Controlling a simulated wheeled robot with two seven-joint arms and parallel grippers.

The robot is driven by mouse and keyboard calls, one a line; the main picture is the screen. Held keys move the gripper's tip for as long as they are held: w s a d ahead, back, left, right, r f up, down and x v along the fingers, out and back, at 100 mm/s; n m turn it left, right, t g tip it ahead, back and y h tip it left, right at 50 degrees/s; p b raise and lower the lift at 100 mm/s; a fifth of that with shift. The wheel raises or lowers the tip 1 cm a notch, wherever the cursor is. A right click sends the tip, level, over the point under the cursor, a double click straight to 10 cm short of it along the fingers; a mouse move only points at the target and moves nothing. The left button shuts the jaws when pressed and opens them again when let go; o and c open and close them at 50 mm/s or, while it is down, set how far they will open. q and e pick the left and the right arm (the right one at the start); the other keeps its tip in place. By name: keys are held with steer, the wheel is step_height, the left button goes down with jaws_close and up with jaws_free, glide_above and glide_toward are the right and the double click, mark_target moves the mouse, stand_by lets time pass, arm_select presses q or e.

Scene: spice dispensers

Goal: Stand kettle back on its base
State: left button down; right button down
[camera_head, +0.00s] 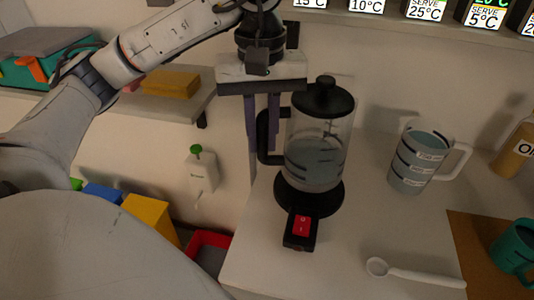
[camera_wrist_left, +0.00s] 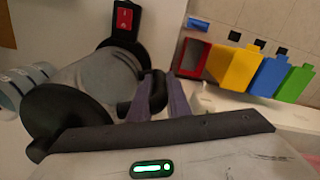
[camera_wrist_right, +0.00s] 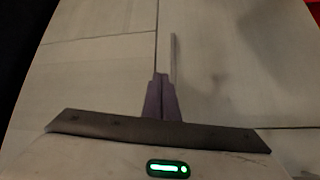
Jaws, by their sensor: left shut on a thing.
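The kettle (camera_head: 317,155) is a clear glass jug of water with a black lid and a black handle (camera_head: 264,138) on its left side. It is close to upright, directly over its round black base (camera_head: 325,201), which has a red switch (camera_head: 301,225) in front. I cannot tell whether its bottom touches the base. My left gripper (camera_head: 262,140) points down at the handle and is shut on it. The left wrist view shows the handle (camera_wrist_left: 153,88) between the fingers, with the base (camera_wrist_left: 123,43) beyond. My right gripper (camera_wrist_right: 162,78) is shut and empty, away from the kettle.
A measuring jug (camera_head: 417,158) stands right of the kettle, with a white spoon (camera_head: 415,273) in front. A teal mug (camera_head: 515,248) stands on a brown mat (camera_head: 478,235). Coloured containers (camera_head: 150,217) sit lower left. The counter between kettle and spoon is clear.

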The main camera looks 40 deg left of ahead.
mark_target(263, 155)
arm_select(q)
step_height(263, 155, down, 4)
steer(key=shift+r+b, duration=0.1)
steer(key=shift+b, duration=0.4)
steer(key=shift+w, duration=0.1)
arm_select(e)
steer(key=shift+w+a+f, duration=0.15)
steer(key=shift+w+a, duration=0.05)
arm_select(q)
steer(key=shift+f, duration=0.25)
steer(key=c, duration=2.1)
jaws_free()
steer(key=shift+f, duration=0.2)
steer(key=o, duration=0.5)
steer(key=shift+r, duration=0.1)
steer(key=shift+c, duration=0.2)
arm_select(e)
steer(key=shift+w, duration=0.1)
